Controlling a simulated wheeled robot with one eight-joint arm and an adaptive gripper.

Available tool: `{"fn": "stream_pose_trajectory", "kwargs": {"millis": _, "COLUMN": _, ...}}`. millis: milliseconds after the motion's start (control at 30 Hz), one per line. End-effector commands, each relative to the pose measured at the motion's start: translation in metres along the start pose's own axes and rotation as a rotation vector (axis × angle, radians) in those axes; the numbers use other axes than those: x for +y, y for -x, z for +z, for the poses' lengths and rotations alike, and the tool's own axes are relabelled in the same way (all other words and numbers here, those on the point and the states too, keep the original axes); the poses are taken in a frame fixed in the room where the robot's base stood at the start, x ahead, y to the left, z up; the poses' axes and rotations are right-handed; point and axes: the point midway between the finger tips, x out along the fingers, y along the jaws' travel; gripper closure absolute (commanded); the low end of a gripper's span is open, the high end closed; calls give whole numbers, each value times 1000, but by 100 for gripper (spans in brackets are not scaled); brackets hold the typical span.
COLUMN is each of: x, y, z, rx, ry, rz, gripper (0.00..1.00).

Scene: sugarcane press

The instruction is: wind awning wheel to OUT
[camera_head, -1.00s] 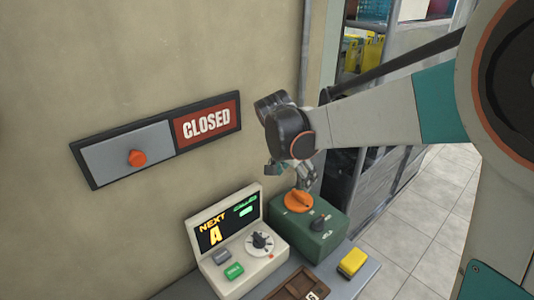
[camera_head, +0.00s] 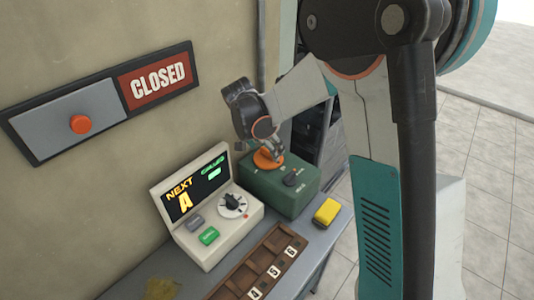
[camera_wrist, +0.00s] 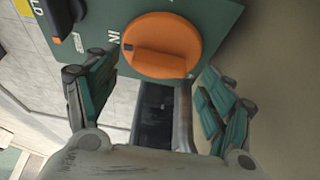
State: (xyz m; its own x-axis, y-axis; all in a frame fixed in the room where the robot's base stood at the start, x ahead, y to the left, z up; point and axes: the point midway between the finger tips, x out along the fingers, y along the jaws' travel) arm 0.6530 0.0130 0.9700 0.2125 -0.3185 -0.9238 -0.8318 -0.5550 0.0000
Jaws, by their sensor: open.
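The orange awning wheel (camera_head: 266,160) sits on top of the green box (camera_head: 284,190) on the counter. In the wrist view the wheel (camera_wrist: 180,38) is a round knob with a raised grip and a dark mark at its left side. White lettering that looks like "IN" is beside it. My gripper (camera_head: 272,147) is open, just over the wheel in the head view. In the wrist view its teal fingers (camera_wrist: 160,75) are spread to either side, apart from the wheel. The OUT label cannot be made out.
A black knob (camera_head: 294,177) is on the same green box. A cream console (camera_head: 220,226) stands to its left, a yellow block (camera_head: 326,211) to its right. A brown numbered tray (camera_head: 247,275) lies in front. The CLOSED sign (camera_head: 154,87) hangs on the wall.

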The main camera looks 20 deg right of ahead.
Motion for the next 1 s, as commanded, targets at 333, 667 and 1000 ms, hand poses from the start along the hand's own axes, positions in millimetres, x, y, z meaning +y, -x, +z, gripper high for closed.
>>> {"fn": "stream_pose_trajectory", "kwargs": {"millis": 333, "x": 0, "y": -23, "z": 0, "rx": 0, "ry": 1, "rz": 0, "gripper": 25}}
{"fn": "stream_pose_trajectory", "kwargs": {"millis": 667, "x": 0, "y": -22, "z": 0, "rx": 0, "ry": 1, "rz": 0, "gripper": 52}}
{"fn": "stream_pose_trajectory", "kwargs": {"millis": 1000, "x": 0, "y": -22, "z": 0, "rx": 0, "ry": 10, "rz": -4, "gripper": 69}}
